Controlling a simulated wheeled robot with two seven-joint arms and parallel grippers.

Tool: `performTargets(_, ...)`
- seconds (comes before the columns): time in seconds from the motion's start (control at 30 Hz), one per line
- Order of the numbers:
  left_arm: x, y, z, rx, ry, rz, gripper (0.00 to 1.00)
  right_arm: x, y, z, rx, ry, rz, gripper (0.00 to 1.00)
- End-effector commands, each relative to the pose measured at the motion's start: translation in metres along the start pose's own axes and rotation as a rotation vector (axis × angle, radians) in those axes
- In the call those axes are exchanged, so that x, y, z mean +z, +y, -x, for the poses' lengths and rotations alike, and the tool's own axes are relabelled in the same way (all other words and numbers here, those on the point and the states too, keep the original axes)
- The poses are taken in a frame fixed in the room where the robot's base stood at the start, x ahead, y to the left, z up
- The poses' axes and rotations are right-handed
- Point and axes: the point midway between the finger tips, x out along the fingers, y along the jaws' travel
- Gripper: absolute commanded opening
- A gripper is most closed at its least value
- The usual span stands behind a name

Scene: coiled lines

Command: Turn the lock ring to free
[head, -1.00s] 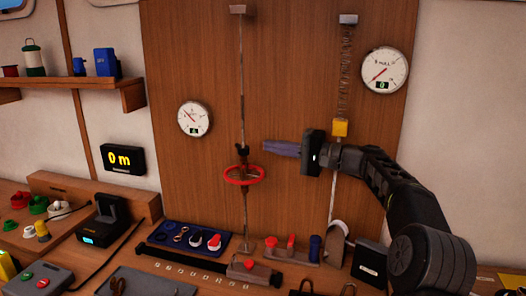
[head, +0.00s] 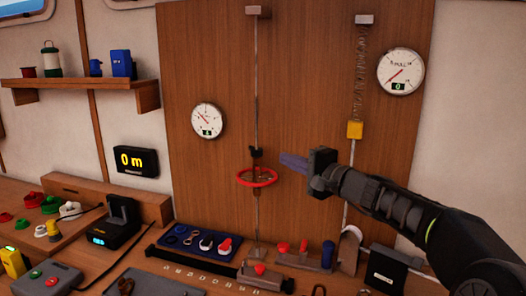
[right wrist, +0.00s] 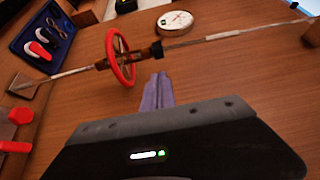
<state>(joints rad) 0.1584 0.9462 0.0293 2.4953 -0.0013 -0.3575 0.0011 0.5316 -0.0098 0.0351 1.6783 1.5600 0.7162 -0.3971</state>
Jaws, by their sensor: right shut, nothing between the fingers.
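The red ring (head: 257,177) sits around the vertical line in the middle of the wooden panel, with a dark fitting (head: 256,153) just above it. I cannot tell which of these the task calls the lock ring. My right gripper (head: 290,161) is shut and empty, to the right of the red ring and apart from it. In the right wrist view the shut purple fingers (right wrist: 158,92) point toward the line, near the red ring (right wrist: 120,57) and the dark fitting (right wrist: 157,50). My left gripper is not in view.
A yellow block (head: 354,130) hangs below a coiled spring on the right. Round gauges (head: 207,120) and (head: 400,72) are on the panel. A blue tray (head: 180,236) and several red-knobbed fittings (head: 283,248) lie on the bench below. The panel around the ring is clear.

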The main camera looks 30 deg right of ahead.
Motion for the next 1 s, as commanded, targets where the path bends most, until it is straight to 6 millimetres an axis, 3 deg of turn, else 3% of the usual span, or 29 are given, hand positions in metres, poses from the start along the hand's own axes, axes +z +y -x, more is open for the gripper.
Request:
performTargets(0.33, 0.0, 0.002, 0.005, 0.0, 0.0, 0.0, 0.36, 0.001, -0.002, -0.013, 0.0, -0.004, 0.0, 0.0)
performTargets(0.8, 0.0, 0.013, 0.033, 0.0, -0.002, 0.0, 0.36, 0.001, -0.003, -0.086, 0.0, -0.005, -0.002, 0.0)
performTargets(1.0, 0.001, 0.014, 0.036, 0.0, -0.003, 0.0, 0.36, 0.001, -0.001, -0.1, -0.001, -0.003, 0.0, 0.0)
